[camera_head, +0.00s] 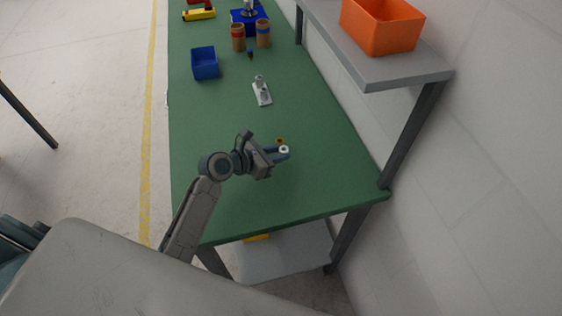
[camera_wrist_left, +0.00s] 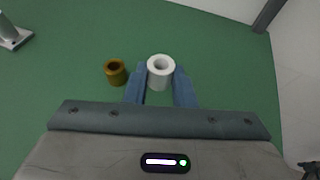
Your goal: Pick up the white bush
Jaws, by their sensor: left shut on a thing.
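The white bush (camera_wrist_left: 160,74) is a short hollow cylinder between the fingertips of my left gripper (camera_wrist_left: 159,84). In the head view the white bush (camera_head: 284,149) shows at the tips of the left gripper (camera_head: 280,153). The left gripper is shut on it, with one finger on each side. I cannot tell whether the bush is clear of the green table. A brown-gold bush (camera_wrist_left: 115,72) stands just left of the fingers, apart from them; it also shows in the head view (camera_head: 279,141). My right gripper is not in view.
On the green table (camera_head: 330,180) stand a grey-white fixture (camera_head: 262,92), a blue bin (camera_head: 205,64) and two brown containers (camera_head: 238,38) farther back. A grey shelf (camera_head: 400,72) with an orange bin (camera_head: 381,25) overhangs the right side. The table around the gripper is mostly clear.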

